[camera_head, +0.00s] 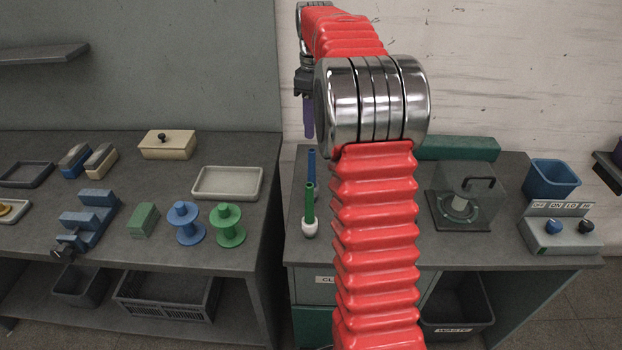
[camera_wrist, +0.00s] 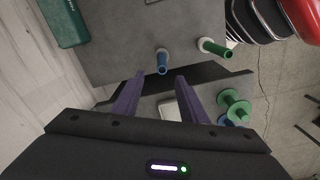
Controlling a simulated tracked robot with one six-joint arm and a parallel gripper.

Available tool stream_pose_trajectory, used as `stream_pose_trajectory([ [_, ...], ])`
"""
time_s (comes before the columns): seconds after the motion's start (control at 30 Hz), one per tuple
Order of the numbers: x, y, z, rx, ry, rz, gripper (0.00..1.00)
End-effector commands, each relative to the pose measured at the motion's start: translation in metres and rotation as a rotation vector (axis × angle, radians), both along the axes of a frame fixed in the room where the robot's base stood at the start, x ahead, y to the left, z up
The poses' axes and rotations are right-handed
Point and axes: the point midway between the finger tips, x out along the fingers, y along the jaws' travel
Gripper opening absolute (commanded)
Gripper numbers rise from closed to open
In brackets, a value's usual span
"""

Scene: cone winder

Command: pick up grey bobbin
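I see no bobbin that is plainly grey and standing in the open. A grey-green spool-like piece (camera_head: 459,205) stands under a clear cover on the right bench; I cannot tell if it is the grey bobbin. A blue bobbin (camera_head: 184,222) and a green bobbin (camera_head: 228,225) stand upright on the left bench. The green bobbin also shows in the wrist view (camera_wrist: 234,106). My gripper (camera_head: 308,118) points down above the left end of the right bench, its purple fingers partly hidden by my arm. In the wrist view my gripper (camera_wrist: 160,79) is open and empty.
The left bench holds a pale tray (camera_head: 228,183), a lidded box (camera_head: 168,145) and a blue stepped fixture (camera_head: 88,218). A control box (camera_head: 558,235) stands at right.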

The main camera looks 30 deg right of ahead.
Motion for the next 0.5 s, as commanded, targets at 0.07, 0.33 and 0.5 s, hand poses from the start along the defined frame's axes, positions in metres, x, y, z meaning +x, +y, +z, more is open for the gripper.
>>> stream_pose_trajectory([
  [0.07,0.000,0.000,-0.002,0.000,0.000,0.000,0.39],
  [0.33,-0.001,0.001,-0.031,0.001,0.002,0.000,0.39],
  [0.5,0.000,0.001,-0.058,0.001,0.002,0.000,0.39],
])
